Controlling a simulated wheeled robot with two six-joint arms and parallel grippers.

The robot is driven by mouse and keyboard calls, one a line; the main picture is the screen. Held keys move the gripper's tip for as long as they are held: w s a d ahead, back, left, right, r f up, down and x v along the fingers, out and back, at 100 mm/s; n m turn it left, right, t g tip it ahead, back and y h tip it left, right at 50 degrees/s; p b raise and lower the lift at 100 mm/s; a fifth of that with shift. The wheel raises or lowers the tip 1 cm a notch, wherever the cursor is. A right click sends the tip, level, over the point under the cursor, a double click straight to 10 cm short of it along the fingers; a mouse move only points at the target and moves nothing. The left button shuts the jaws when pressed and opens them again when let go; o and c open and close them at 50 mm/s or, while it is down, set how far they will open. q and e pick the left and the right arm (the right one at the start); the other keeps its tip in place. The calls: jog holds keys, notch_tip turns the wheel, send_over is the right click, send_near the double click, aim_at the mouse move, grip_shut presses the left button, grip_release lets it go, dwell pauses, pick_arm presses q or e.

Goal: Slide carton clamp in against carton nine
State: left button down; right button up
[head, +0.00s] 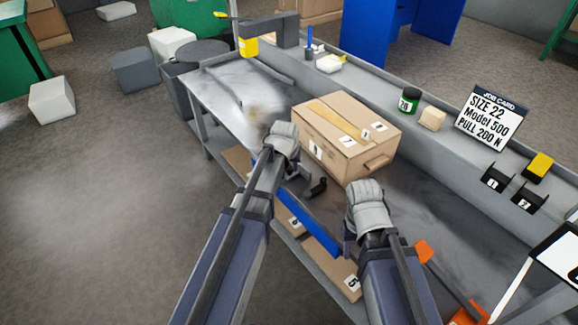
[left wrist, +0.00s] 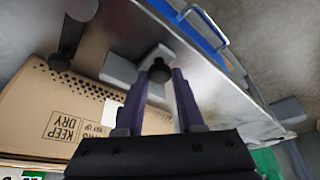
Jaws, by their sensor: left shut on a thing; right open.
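The cardboard carton (head: 345,135) stands on the bench with paper tape and white number labels, too small to read surely. It also shows in the left wrist view (left wrist: 45,110), with "KEEP DRY" print. My left gripper (head: 282,143) is beside the carton's left end in the head view, its fingertips hidden there. In the left wrist view its purple fingers (left wrist: 172,88) are shut on the dark knob of a light grey block, seemingly the carton clamp (left wrist: 122,72), close to the carton. Whether they touch is unclear. My right gripper (head: 366,215) is open near the carton's front.
A green-lidded jar (head: 410,101), a small tan block (head: 432,118) and a job card (head: 490,117) stand on the bench's back ledge. Black numbered holders (head: 497,178) sit right. A blue bar (head: 308,222) runs along the front edge. Bench surface right of the carton is mostly clear.

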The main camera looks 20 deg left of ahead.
dwell(0.9)
pick_arm(q)
jog(key=w+d, duration=0.1)
jog(key=w, duration=0.1)
jog(key=w+d, duration=0.3)
jog(key=w, duration=0.1)
jog(key=shift+w+d, duration=0.1)
jog(key=shift+d, duration=0.25)
jog(key=c, duration=0.6)
grip_release()
jog(key=shift+o, duration=0.3)
jog(key=p+v, duration=0.7)
jog(key=v, duration=0.1)
